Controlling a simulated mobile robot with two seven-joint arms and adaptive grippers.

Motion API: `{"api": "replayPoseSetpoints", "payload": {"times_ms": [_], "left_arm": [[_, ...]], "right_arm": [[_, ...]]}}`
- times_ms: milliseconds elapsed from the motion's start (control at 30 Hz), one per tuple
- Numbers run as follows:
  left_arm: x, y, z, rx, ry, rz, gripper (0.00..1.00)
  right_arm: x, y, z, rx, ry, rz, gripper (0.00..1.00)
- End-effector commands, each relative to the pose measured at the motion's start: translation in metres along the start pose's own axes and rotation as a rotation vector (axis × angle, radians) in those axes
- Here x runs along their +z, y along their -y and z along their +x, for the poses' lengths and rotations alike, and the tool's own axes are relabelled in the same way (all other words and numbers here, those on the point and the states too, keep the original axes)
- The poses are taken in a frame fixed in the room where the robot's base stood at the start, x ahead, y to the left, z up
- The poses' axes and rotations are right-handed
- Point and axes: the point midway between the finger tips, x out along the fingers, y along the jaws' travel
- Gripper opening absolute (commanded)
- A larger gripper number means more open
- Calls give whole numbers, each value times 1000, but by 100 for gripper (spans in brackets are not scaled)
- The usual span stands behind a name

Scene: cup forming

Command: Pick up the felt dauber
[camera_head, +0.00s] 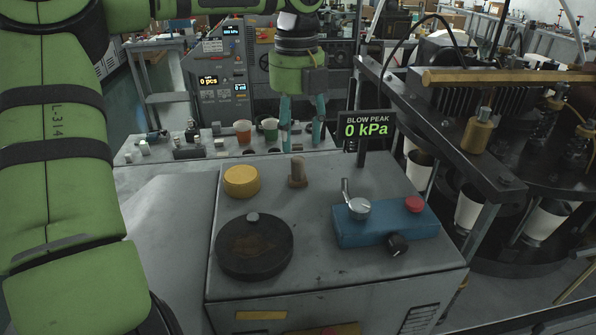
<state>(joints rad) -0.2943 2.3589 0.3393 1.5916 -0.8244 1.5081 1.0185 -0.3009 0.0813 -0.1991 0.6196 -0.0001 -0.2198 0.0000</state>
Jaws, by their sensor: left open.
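A small brown upright peg, which looks like the felt dauber (297,174), stands on the grey cabinet top (318,205) near its back edge, right of a yellow round tin. My left gripper (302,137) points down, with its two teal fingers spread and nothing visible between them. It appears above and behind the dauber in the picture, apart from it. The dauber looks unobstructed. My right gripper is not in view.
The yellow tin (241,181), a dark round lid (254,247) with a knob, and a blue control box (385,226) with a lever share the cabinet top. A pressure display (366,128) stands at its back. Machinery (480,130) with white cups fills the right.

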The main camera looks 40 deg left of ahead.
Motion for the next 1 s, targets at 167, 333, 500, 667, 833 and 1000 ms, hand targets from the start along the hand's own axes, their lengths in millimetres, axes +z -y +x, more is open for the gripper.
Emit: {"api": "replayPoseSetpoints", "payload": {"times_ms": [167,333,500,667,833,1000], "left_arm": [[-1,0,-1,1,1,-249,52],[-1,0,3,1,-1,-326,52],[-2,0,19,2,-4,-327,52],[-2,1,40,3,-7,-327,52],[-1,1,64,2,-4,-327,52],[-1,2,70,-1,1,-326,52]], "right_arm": [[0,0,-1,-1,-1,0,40],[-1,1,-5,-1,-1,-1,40],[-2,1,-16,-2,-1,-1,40],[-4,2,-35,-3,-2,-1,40],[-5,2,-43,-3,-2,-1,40],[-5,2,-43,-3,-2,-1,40]]}}
